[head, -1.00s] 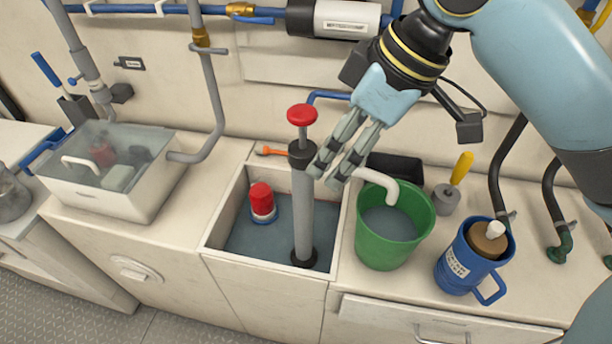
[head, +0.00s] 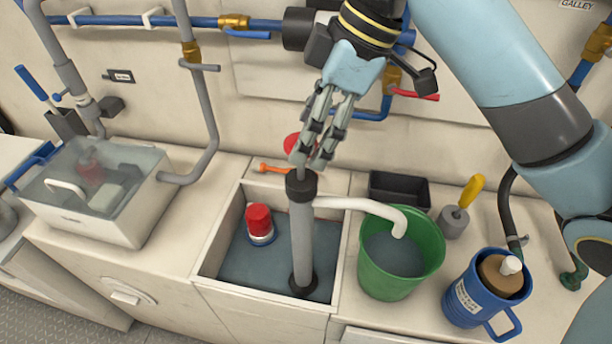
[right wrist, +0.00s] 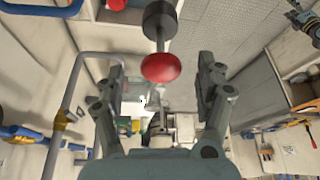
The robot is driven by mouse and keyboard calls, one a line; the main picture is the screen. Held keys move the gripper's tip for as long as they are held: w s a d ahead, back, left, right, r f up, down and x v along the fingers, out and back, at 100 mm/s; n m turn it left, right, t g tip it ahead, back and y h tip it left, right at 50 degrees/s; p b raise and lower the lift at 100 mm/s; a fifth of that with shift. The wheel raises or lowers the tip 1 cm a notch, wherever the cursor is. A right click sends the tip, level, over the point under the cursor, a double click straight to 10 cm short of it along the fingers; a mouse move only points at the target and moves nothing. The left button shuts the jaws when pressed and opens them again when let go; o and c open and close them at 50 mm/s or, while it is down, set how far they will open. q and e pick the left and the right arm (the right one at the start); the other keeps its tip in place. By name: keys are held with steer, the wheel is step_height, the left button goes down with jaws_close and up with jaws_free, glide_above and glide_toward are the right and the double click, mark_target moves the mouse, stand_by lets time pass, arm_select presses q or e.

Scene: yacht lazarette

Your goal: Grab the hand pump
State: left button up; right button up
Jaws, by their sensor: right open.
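The hand pump (head: 303,245) stands upright in an open white well in the counter. It has a grey barrel, black collar, white spout and a red knob on a rod. The knob is partly hidden behind my right gripper (head: 310,155) in the head view. That gripper is open, pointing down at the pump's top. In the right wrist view the hand pump's red knob (right wrist: 160,67) appears between the spread fingers of my right gripper (right wrist: 162,78), with clear gaps on both sides. I cannot tell its exact depth. My left gripper is not in view.
The spout ends over a green bucket (head: 368,262). A red-topped device (head: 259,222) sits in the well (head: 212,245). A black tray (head: 399,188), yellow-handled tool (head: 463,205) and blue mug (head: 467,296) stand right. A lidded white box (head: 120,222) is left. Pipes line the wall.

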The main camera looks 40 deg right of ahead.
steer(key=shift+x, duration=1.1)
steer(key=shift+a+f, duration=0.1)
steer(key=shift+f, duration=0.1)
jaws_close()
